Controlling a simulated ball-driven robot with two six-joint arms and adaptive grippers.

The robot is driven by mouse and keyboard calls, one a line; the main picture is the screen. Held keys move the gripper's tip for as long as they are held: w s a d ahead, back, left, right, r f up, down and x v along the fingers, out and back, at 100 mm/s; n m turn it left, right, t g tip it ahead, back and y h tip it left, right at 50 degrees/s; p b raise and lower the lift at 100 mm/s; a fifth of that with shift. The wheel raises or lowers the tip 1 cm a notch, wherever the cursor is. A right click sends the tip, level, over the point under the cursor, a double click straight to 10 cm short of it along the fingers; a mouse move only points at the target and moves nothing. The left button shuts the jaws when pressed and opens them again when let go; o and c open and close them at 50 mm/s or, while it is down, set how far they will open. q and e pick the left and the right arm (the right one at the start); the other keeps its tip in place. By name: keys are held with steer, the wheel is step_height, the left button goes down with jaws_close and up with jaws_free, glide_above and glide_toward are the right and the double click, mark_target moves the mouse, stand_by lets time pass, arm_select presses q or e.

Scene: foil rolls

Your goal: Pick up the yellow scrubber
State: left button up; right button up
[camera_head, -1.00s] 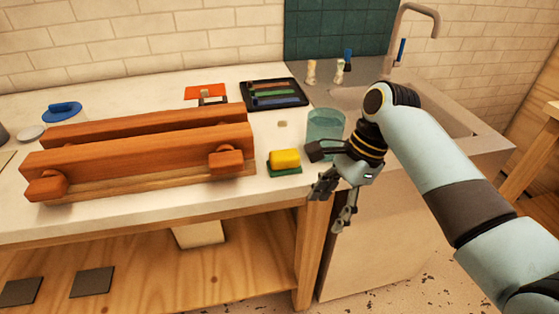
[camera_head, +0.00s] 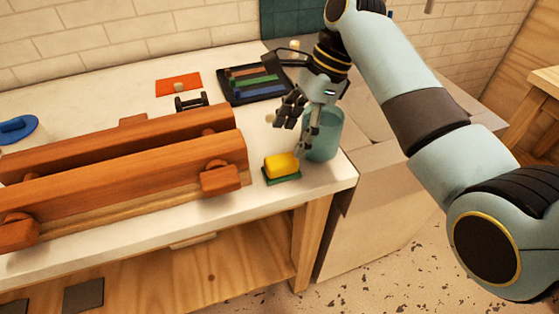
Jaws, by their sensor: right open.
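The yellow scrubber (camera_head: 282,164) is a small yellow block with a dark green underside. It lies on the white counter near the front right corner. My right gripper (camera_head: 289,132) is open and empty, pointing down just above and behind the scrubber. One finger hangs near the scrubber's right end; I cannot tell whether it touches. My left gripper is not in the view.
A teal translucent cup (camera_head: 326,140) stands right beside the scrubber, behind my right gripper. A large wooden vise-like piece (camera_head: 120,170) lies to the left. A black tray (camera_head: 232,97) of foil rolls and an orange piece (camera_head: 178,84) lie behind. The sink cabinet is at right.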

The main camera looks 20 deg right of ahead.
mark_target(281, 159)
steer(key=shift+x, duration=1)
steer(key=shift+a+f, duration=0.15)
steer(key=shift+f, duration=0.2)
steer(key=x, duration=0.4)
steer(key=shift+f, duration=0.45)
steer(key=c, duration=0.4)
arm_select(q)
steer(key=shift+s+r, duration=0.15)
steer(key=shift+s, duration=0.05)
arm_select(e)
steer(key=c, duration=0.8)
steer(key=shift+r, duration=0.1)
